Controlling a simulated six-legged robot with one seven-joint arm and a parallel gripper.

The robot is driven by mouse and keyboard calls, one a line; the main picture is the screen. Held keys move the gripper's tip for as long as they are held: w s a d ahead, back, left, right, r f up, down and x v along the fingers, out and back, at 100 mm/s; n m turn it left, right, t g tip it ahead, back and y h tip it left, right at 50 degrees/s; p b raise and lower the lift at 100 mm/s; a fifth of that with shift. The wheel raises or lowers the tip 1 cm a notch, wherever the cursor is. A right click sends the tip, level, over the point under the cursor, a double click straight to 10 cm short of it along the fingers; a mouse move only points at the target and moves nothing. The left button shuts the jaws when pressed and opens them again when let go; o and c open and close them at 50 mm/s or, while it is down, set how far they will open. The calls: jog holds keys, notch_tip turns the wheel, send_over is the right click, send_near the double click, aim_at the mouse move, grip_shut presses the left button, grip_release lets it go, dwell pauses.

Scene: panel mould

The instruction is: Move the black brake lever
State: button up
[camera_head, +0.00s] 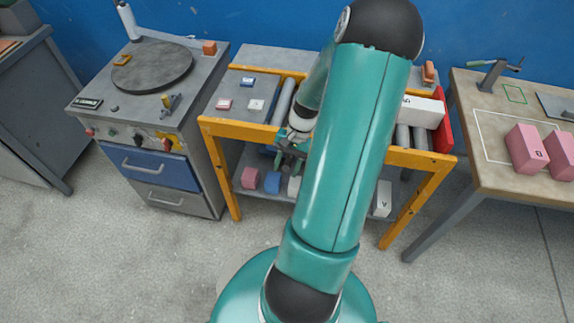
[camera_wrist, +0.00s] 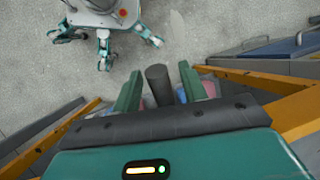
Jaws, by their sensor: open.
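My gripper (camera_head: 286,160) is at the front edge of the orange-framed roller stand (camera_head: 219,128), pointing down and partly hidden by my arm. In the wrist view its two green fingers are apart and open (camera_wrist: 160,69). A short dark cylinder, apparently the black brake lever (camera_wrist: 158,86), stands between them. The lever cannot be made out in the head view, where the gripper and arm cover that area.
Pink and blue blocks (camera_head: 272,181) lie on the stand's lower shelf. A white box (camera_head: 422,112) rests on the rollers beside a red panel (camera_head: 442,120). A drawer bench (camera_head: 150,165) stands left. A table with pink blocks (camera_head: 526,150) stands right. The floor in front is clear.

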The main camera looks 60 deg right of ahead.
grip_shut()
